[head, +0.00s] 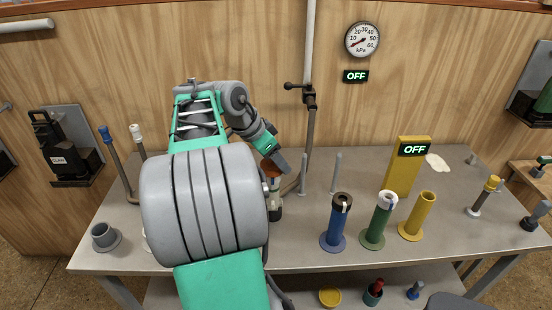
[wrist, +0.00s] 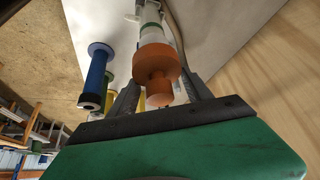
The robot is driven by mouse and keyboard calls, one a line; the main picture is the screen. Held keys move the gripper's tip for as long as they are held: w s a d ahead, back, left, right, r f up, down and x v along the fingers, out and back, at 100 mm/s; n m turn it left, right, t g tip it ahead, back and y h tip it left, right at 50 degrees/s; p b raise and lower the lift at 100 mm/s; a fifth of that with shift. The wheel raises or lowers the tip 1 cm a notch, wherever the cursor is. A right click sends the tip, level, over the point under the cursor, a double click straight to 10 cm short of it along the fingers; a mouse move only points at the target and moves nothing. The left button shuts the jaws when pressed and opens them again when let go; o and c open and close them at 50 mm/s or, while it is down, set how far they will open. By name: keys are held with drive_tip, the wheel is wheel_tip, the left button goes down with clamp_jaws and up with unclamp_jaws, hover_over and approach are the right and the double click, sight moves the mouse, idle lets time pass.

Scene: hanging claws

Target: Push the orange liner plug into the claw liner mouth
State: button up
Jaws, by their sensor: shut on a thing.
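The orange liner plug (wrist: 157,68) is between the two grey fingers of my gripper (wrist: 160,92) in the wrist view; it has a wide collar and a narrower stepped end. My gripper (head: 273,163) is shut on it. In the head view a bit of the orange plug (head: 267,169) shows under the gripper, partly hidden by my arm. The white claw liner with a green band (wrist: 151,22) lines up with the plug's far side; in the head view this claw (head: 275,188) stands upright below the gripper. The liner mouth is hidden, and I cannot tell how deep the plug sits.
Grey posts (head: 335,172) stand right of the claw. Blue (head: 336,222), green (head: 378,220) and yellow (head: 418,217) tubes stand farther right, before a yellow block (head: 402,168) with an OFF sign. A vertical pipe (head: 309,130) rises behind. The bench (head: 300,248) has bare room in front.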

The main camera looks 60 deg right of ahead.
drive_tip(key=shift+f+b, duration=0.9)
drive_tip(key=shift+f, duration=0.2)
drive_tip(key=o, duration=1.4)
drive_tip(key=p+v, duration=0.1)
drive_tip(key=v, duration=0.7)
drive_tip(key=shift+f, duration=0.1)
